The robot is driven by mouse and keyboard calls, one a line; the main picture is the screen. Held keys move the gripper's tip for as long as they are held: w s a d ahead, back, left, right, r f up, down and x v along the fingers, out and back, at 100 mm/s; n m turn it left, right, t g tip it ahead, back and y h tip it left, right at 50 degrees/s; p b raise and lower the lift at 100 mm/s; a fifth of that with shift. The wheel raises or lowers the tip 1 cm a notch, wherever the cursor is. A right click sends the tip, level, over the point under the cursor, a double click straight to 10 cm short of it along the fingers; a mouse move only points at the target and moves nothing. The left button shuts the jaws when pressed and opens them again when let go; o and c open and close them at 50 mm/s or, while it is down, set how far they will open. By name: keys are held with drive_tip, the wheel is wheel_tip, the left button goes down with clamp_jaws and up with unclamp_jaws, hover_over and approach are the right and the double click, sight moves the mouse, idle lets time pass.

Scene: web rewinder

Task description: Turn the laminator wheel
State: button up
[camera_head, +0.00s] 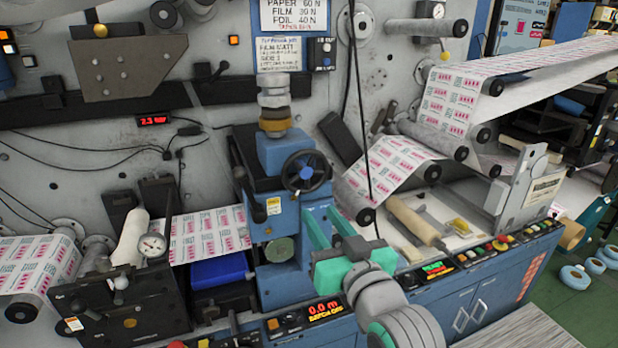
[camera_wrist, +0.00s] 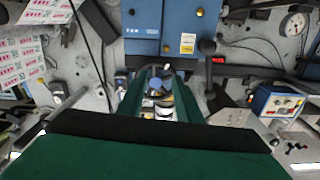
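The laminator wheel (camera_head: 306,172) is a black handwheel with a ring rim, on the front of a blue block at the middle of the machine. My gripper (camera_head: 321,212) has two green fingers standing apart with nothing between them in the head view. It is below and slightly right of the wheel in that picture, and I see no contact. In the wrist view my gripper (camera_wrist: 160,72) is also open. That view looks turned over, and small blue and pale parts show between the fingers; I cannot tell the wheel clearly there.
A black-knobbed lever (camera_head: 258,212) sticks out left of the wheel; the lever (camera_wrist: 207,47) also shows in the wrist view. A thin black cable (camera_head: 362,130) hangs right of the wheel. Printed web (camera_head: 385,168) runs over rollers at right.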

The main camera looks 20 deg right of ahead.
drive_tip(key=n, duration=0.1)
approach(307, 174)
drive_tip(key=w, duration=0.8)
drive_tip(key=shift+w+a+r, duration=0.1)
drive_tip(key=shift+w+a, duration=0.05)
drive_tip(key=shift+w, duration=0.15)
drive_tip(key=c, duration=0.8)
drive_tip(key=shift+o, duration=0.2)
drive_tip(key=shift+n, duration=0.3)
